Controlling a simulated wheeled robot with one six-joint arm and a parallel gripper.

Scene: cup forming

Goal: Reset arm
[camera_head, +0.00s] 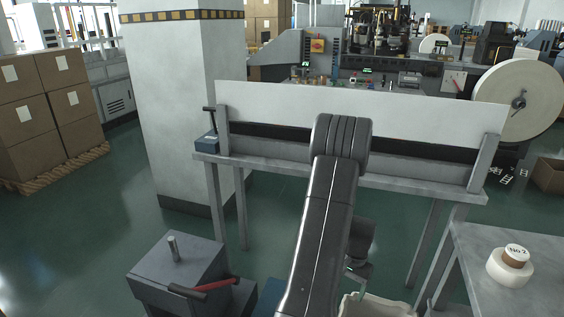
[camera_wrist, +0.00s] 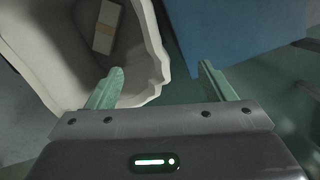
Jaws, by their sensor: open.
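A tan and white item (camera_wrist: 107,28) lies inside the container. Part of the pale container (camera_head: 375,306) shows at the bottom edge there.
A grey metal table (camera_head: 420,175) with an upright white panel (camera_head: 270,105) stands behind my arm. A side table (camera_head: 510,250) with a white roll (camera_head: 510,268) is at right. A grey box with a red handle (camera_head: 205,286) is at lower left. A blue surface (camera_wrist: 235,30) borders the container.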

